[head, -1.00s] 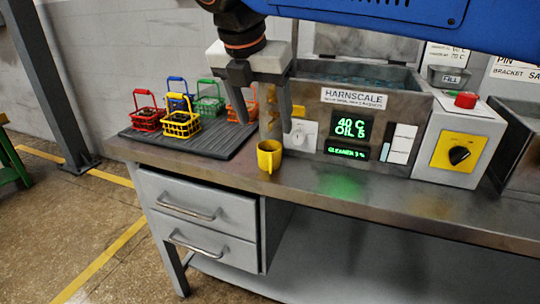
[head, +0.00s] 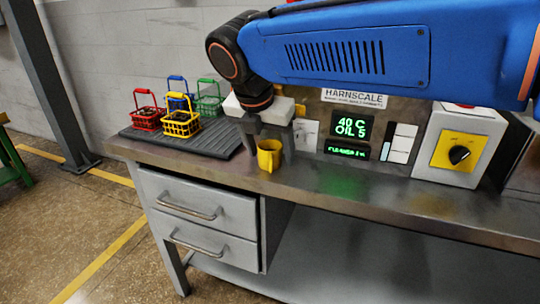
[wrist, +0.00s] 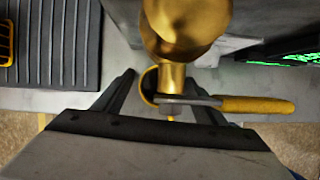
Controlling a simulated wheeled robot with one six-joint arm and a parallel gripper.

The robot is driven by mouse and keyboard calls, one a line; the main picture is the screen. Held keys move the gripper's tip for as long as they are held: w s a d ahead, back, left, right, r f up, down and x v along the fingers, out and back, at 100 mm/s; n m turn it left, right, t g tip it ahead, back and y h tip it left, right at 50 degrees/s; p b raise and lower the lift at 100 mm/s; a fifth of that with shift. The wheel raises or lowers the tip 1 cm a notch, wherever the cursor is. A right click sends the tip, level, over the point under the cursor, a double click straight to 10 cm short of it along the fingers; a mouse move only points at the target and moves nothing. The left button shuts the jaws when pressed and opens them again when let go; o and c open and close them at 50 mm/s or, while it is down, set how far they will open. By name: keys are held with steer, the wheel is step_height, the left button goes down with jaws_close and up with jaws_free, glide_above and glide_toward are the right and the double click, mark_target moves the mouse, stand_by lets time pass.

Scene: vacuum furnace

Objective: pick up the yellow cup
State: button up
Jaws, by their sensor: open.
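The yellow cup (head: 269,156) stands upright on the metal bench near its front edge. In the wrist view part of its yellow rim (wrist: 148,86) shows, with most of it hidden behind a brass valve. My gripper (head: 268,152) is open, low over the bench, with one finger on each side of the cup in the head view. In the wrist view the open fingers of my gripper (wrist: 164,78) also flank the cup and valve. I cannot tell whether either finger touches the cup.
The brass valve (wrist: 175,40) with a yellow lever (wrist: 255,104) is close to my fingers. On the left, a dark ribbed mat (head: 205,147) holds several coloured baskets. The bench front at right is clear.

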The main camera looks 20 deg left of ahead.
steer(key=c, duration=1.3)
